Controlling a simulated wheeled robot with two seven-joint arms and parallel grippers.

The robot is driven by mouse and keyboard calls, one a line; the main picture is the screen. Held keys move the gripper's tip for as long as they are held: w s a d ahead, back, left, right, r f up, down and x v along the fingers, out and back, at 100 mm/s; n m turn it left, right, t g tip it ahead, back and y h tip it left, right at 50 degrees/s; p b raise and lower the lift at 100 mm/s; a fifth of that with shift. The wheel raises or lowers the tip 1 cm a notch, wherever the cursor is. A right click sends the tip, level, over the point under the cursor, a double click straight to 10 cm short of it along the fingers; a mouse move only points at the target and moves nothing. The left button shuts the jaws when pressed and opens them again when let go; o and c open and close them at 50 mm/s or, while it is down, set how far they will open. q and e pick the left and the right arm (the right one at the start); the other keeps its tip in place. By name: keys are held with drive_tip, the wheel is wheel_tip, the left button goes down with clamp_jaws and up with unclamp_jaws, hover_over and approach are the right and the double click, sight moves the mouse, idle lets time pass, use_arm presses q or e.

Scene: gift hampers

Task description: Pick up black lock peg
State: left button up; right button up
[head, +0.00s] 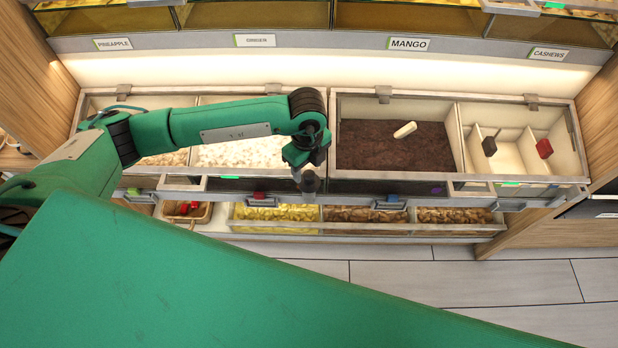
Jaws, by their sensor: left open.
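My left gripper (307,165) points down at the front rim of the bins, near the middle of the view. Its jaws are open, though the fingers are small and dark here. A short dark, upright piece (308,183) shows right under it; I cannot tell whether this is the black lock peg or part of the gripper, nor whether they touch. My right gripper is out of view.
A cream handle (405,130) lies on dark brown filling. A small basket (187,211) holds red items. Tiled floor (430,275) lies in front.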

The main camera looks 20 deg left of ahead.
sight(309, 173)
use_arm(q)
drive_tip(key=shift+w+d+f+p, duration=0.15)
drive_tip(key=shift+f+p, duration=0.2)
drive_tip(key=shift+f, duration=0.8)
drive_tip(key=shift+w+f+p, duration=0.1)
drive_tip(key=shift+f+p, duration=0.2)
drive_tip(key=shift+f, duration=0.85)
drive_tip(key=c, duration=1.1)
drive_tip(key=shift+r, duration=0.15)
